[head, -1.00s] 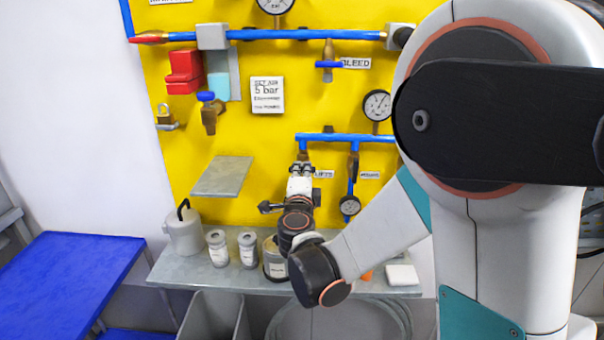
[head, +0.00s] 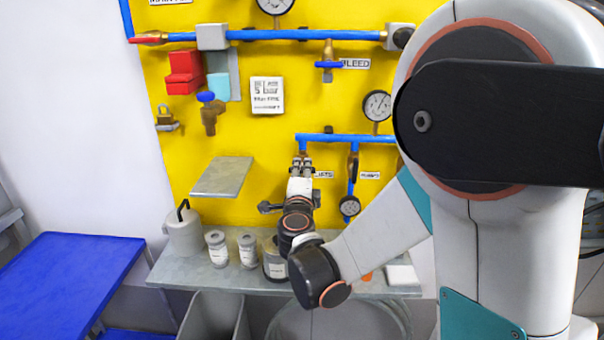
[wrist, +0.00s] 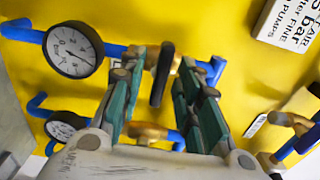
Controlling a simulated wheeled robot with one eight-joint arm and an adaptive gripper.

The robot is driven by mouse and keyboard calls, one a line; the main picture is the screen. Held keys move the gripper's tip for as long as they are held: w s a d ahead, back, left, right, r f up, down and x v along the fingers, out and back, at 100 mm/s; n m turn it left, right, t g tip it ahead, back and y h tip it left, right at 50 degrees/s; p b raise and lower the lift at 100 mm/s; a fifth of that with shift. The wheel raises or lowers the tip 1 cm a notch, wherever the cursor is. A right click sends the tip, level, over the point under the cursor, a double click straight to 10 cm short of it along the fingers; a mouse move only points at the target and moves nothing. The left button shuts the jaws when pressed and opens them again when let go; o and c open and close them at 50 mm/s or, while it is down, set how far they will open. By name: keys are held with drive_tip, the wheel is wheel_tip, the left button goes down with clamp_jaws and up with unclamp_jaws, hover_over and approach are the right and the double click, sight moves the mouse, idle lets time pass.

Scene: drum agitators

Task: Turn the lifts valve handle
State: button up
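The lifts valve is at the left drop of the lower blue pipe (head: 345,138); a brass bit of it (head: 304,155) shows above my fingertips in the head view. My gripper (head: 302,168) is in front of it, pointing up at the panel, and hides most of the valve. In the wrist view my gripper (wrist: 163,85) has its two fingers apart. A brass fitting (wrist: 150,130) shows lower between the fingers.
A pressure gauge (head: 377,106) is up and right of my gripper; a smaller gauge (head: 349,206) hangs lower right. A slanted grey plate (head: 223,176) is to the left. Below, a grey shelf (head: 190,268) holds a jug (head: 183,234) and several cans.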

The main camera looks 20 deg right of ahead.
drive_tip(key=v, duration=0.7)
drive_tip(key=shift+s, duration=0.15)
